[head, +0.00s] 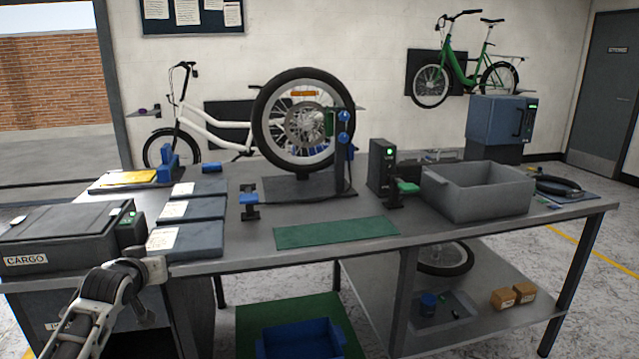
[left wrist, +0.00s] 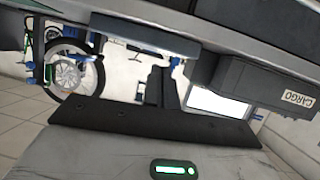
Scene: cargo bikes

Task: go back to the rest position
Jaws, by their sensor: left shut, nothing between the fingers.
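My left arm (head: 100,305) comes in at the lower left of the head view, bent in front of the bench's left front corner by the cargo box. Its gripper cannot be made out clearly there. In the left wrist view my left gripper (left wrist: 163,84) shows its dark fingers together, with nothing between them. My right arm and gripper are not in view.
The workbench (head: 400,262) is close ahead, its edge near my left arm. The cargo box (head: 60,238) stands at its left end; it also shows in the left wrist view (left wrist: 245,82). A wheel on a stand (head: 268,130), a grey bin (head: 475,195) and a green mat (head: 335,233) occupy the top.

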